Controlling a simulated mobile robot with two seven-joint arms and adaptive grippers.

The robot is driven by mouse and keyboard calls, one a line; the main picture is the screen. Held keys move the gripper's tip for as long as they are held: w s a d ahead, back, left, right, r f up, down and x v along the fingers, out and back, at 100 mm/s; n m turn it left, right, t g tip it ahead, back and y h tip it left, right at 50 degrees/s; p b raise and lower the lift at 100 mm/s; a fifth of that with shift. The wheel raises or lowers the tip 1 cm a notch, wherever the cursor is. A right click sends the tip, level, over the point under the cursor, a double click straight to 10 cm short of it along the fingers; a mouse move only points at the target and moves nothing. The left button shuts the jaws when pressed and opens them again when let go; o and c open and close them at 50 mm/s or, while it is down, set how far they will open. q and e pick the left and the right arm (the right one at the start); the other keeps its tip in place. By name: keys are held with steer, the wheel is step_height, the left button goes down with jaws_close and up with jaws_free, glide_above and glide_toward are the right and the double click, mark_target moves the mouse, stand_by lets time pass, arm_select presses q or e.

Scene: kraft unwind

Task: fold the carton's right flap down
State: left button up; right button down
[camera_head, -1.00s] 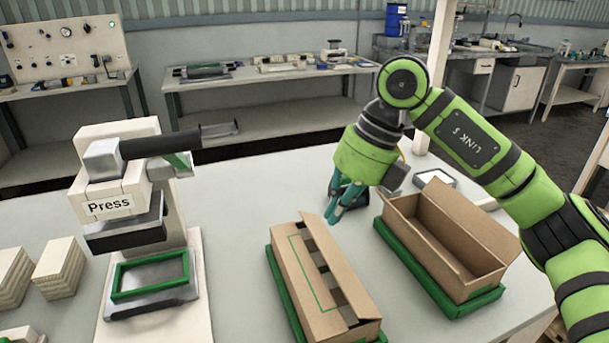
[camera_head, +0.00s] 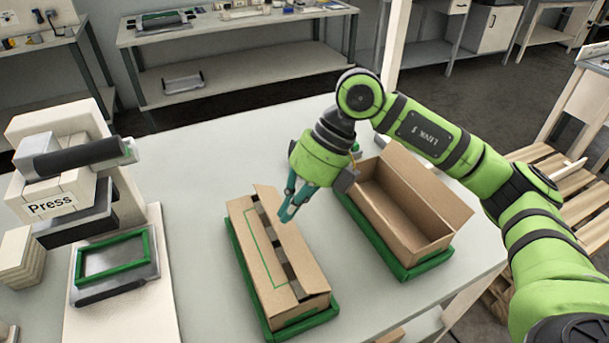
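The brown carton (camera_head: 262,268) sits in a green-rimmed tray (camera_head: 247,297) at the lower middle. Its left flap, with a green outline, lies about flat over the top. Its right flap (camera_head: 294,245) stands tilted up along the right side, leaving a dark gap between the flaps. My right gripper (camera_head: 290,211) reaches in from the right, its teal fingers pointing down close together, seemingly shut and empty. The fingertips overlap the right flap's upper edge in the picture; whether they touch it I cannot tell. My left gripper is out of view.
An open empty carton (camera_head: 393,227) stands in a second green tray (camera_head: 372,242) to the right. A press (camera_head: 62,180) with a green frame (camera_head: 112,258) stands on the left. The white table (camera_head: 195,165) is clear behind the carton. A wooden pallet lies on the floor at right.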

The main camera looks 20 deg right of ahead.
mark_target(262, 244)
steer(key=shift+x, duration=1.3)
steer(key=shift+a, duration=0.1)
steer(key=b+x, duration=0.2)
steer(key=b, duration=0.1)
steer(key=shift+a+f, duration=0.2)
steer(key=shift+a, duration=0.3)
steer(key=shift+r, duration=0.15)
